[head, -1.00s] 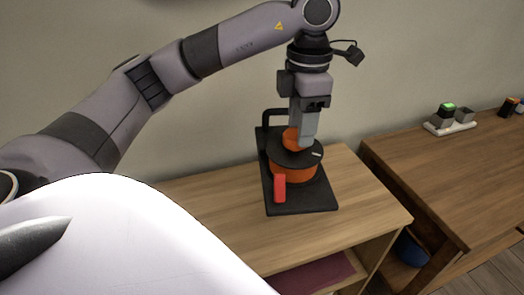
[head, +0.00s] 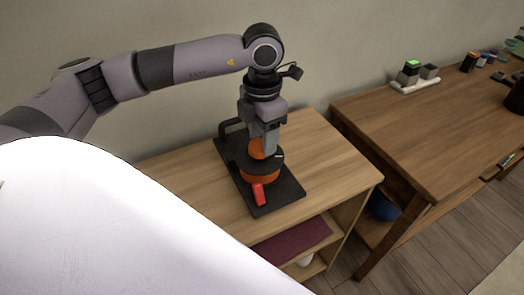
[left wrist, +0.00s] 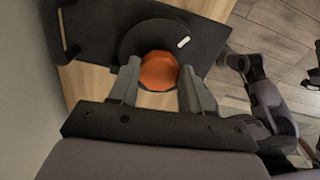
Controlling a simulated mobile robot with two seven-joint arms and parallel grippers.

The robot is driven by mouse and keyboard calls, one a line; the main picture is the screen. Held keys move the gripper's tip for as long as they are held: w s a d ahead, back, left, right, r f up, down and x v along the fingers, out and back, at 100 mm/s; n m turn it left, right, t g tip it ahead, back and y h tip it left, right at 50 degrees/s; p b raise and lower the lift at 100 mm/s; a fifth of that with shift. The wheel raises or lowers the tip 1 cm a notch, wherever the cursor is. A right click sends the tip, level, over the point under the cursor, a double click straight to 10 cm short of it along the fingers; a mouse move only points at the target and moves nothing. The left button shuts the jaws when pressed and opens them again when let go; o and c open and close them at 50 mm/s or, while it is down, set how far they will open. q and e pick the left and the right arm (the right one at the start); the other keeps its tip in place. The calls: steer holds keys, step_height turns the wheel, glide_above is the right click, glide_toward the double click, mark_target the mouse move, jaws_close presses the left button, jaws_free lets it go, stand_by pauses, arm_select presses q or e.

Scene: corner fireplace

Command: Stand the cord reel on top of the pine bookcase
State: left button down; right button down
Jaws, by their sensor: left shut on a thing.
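The cord reel has an orange drum (head: 260,175) under a black disc and an orange hub (left wrist: 158,71). The drum sits on a flat black plate (head: 285,195) with a black handle and a red block. The plate lies level on the light wooden top of the pine bookcase (head: 330,165), with no clear gap beneath it. My left gripper (head: 264,146) points down from above. Its fingers (left wrist: 160,70) are on either side of the hub, shut on it. The plate's underside is hidden.
A maroon item (head: 292,242) lies on the bookcase's shelf. A blue round thing (head: 384,207) is under the table. The wall is close behind.

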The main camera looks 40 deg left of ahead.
arm_select(q)
step_height(320, 180, down, 5)
steer(key=shift+f, duration=0.2)
stand_by(0.3)
steer(key=shift+f, duration=0.15)
steer(key=c, duration=0.5)
jaws_free()
steer(key=shift+r, duration=0.3)
step_height(320, 180, up, 12)
steer(key=shift+f+b, duration=0.15)
steer(key=shift+b, duration=0.25)
